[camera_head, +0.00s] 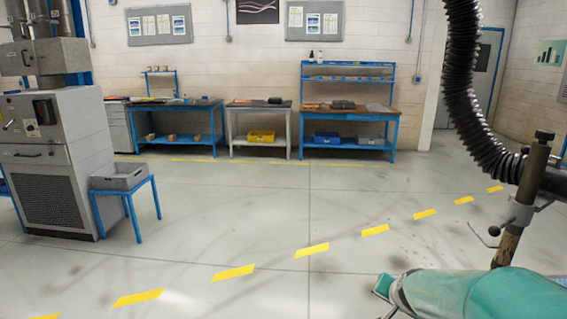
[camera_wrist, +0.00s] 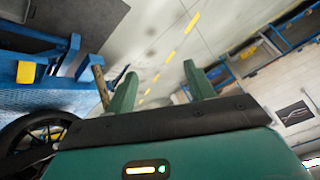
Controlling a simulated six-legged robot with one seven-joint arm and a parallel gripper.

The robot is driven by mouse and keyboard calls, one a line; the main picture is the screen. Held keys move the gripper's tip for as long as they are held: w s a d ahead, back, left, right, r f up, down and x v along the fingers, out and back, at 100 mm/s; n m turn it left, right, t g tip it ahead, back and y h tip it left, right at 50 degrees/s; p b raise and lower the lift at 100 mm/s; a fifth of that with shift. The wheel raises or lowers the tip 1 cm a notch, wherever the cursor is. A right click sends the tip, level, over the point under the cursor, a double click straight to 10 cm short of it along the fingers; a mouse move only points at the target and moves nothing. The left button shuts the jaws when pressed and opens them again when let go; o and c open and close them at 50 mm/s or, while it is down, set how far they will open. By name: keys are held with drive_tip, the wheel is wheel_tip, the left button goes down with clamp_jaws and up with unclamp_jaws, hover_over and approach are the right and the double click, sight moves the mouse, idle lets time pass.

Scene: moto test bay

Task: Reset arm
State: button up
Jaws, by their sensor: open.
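In the wrist view my gripper (camera_wrist: 160,85) shows two green fingers standing well apart. It is open, with nothing between the fingers; only floor and yellow dashes show behind the gap. The wrist view is strongly tilted. In the head view a teal part of my arm (camera_head: 490,294) reaches in at the lower right, low over the floor. I cannot make out both fingers in the head view.
A black ribbed hose (camera_head: 466,70) and a clamp post (camera_head: 522,200) stand close at the right. A grey machine (camera_head: 55,150) and a blue stand (camera_head: 125,190) are at the left. Blue benches (camera_head: 350,115) line the back wall. In the wrist view, a wheel (camera_wrist: 38,135) is near. The middle floor is clear.

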drive_tip(key=s+a+r+n+g, duration=0.1)
drive_tip(key=s+a+r+n, duration=0.2)
drive_tip(key=s, duration=0.8)
drive_tip(key=s+a+r+n+g+y, duration=0.1)
drive_tip(key=s+a+r+n, duration=0.3)
drive_tip(key=s, duration=0.7)
drive_tip(key=a+r, duration=0.2)
drive_tip(key=a, duration=0.1)
drive_tip(key=shift+s+r, duration=0.2)
drive_tip(key=shift+r, duration=0.1)
drive_tip(key=shift+a, duration=0.1)
drive_tip(key=c, duration=0.4)
